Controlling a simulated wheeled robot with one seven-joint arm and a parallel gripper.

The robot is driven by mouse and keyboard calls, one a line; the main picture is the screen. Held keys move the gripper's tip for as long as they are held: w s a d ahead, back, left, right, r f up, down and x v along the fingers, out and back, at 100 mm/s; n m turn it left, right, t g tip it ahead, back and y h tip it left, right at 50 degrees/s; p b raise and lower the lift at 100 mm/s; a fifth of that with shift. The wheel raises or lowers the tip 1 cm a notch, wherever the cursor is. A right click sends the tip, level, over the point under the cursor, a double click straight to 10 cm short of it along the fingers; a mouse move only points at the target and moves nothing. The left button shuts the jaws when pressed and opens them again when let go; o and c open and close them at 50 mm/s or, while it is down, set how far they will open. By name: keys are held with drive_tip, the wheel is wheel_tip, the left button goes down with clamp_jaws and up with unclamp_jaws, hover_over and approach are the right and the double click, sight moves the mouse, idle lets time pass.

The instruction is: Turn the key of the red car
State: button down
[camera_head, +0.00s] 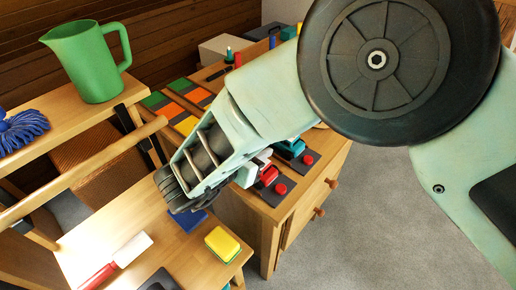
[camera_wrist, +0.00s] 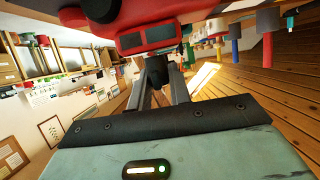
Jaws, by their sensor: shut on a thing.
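The red car (camera_head: 270,173) sits on the wooden cabinet top, partly hidden by my arm in the head view. In the wrist view the red car (camera_wrist: 150,36) fills the top middle, close in front of the fingers. My gripper (camera_wrist: 158,82) is shut on a small dark piece at the car's near side, which appears to be the key (camera_wrist: 157,68). The key's turn angle cannot be told. My fingertips are hidden in the head view.
A teal car (camera_head: 291,147) stands just behind the red one. Red buttons (camera_head: 281,189) are on dark plates nearby. A yellow sponge (camera_head: 222,243) and a red-handled tool (camera_head: 115,262) lie on the lower left table. A green jug (camera_head: 92,62) stands on the shelf.

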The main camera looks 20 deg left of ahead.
idle(0.3)
drive_tip(key=c, duration=1.3)
unclamp_jaws()
drive_tip(key=b+v, duration=0.1)
drive_tip(key=v, duration=1.6)
drive_tip(key=shift+s+a, duration=0.2)
